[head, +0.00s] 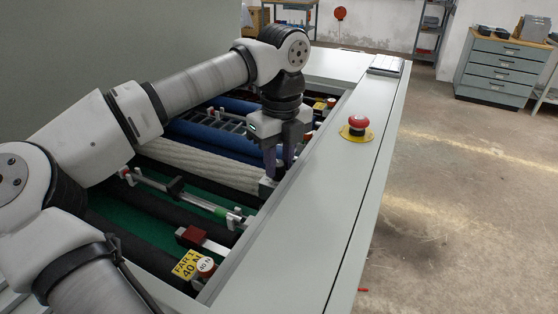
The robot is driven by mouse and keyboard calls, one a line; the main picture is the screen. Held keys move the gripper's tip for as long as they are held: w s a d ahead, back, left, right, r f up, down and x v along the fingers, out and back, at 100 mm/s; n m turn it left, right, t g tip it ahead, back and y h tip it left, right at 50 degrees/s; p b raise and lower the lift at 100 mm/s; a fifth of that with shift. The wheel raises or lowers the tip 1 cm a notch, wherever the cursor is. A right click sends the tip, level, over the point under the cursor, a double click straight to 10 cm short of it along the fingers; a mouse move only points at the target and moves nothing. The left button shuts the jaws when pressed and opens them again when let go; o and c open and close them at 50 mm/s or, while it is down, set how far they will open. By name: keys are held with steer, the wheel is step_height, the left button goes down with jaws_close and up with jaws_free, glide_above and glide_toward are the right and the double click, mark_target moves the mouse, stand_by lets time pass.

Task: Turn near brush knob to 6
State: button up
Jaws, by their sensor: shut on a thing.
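My gripper (279,165) points down into the open machine bay, beside the right-hand inner wall. Its fingers are shut on a small knob at the right end of the pale brush roller (205,163). I take this to be the near brush knob; the fingers hide nearly all of it. A small grey block (267,188) shows just below the fingertips. No knob scale or number can be read in this view.
A red emergency button (358,122) on a yellow base stands on the machine's right deck (330,185). A yellow tag (188,264) reading "FAR 1 40 N" lies at the near end. Blue rollers (205,137) lie behind the pale one.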

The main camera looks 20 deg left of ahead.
mark_target(282, 162)
stand_by(0.3)
steer(key=o, duration=0.7)
steer(key=shift+r, duration=0.15)
step_height(282, 162, up, 14)
steer(key=p, duration=0.9)
steer(key=shift+w+d+f, duration=0.15)
steer(key=shift+w+f, duration=0.05)
